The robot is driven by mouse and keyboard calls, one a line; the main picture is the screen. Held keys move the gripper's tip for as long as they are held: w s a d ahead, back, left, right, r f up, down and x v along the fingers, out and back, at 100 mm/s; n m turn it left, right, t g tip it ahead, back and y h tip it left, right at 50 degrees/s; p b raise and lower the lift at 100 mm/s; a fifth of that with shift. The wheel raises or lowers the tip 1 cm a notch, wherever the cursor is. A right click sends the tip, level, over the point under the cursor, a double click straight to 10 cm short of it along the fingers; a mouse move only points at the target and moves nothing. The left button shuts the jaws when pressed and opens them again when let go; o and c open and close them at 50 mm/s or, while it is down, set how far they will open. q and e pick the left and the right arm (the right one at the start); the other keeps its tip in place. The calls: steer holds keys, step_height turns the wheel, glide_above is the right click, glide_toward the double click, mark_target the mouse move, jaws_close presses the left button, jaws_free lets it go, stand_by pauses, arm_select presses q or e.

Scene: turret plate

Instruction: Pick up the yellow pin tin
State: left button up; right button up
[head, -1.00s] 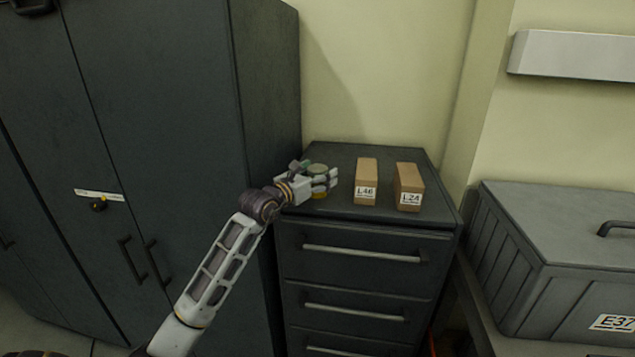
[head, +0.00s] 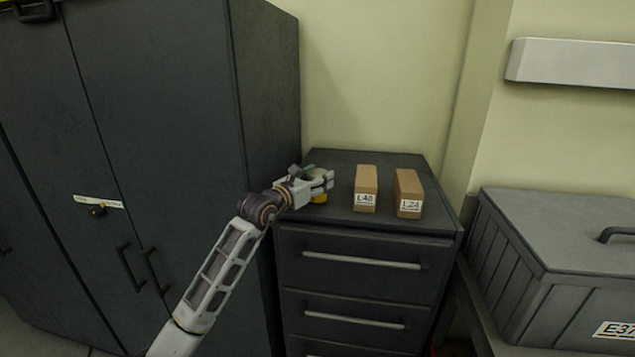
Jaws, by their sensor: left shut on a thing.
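The yellow pin tin (head: 319,198) is on or just above the dark drawer cabinet's top, at its left side. Only its lower yellow side and part of a pale top show; the gripper covers the rest. My left gripper (head: 322,182) is at the tin, its fingers shut around it. I cannot tell whether the tin touches the cabinet top. My right gripper is not in view.
The drawer cabinet (head: 395,225) also bears two cardboard boxes, labelled L48 (head: 365,187) and L24 (head: 408,192), right of the tin. A tall dark cupboard (head: 180,130) stands close on the left. A grey lidded crate (head: 560,240) is at the right.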

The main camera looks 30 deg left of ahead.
arm_select(q)
steer(key=shift+r+b, duration=0.65)
steer(key=shift+r, duration=4.05)
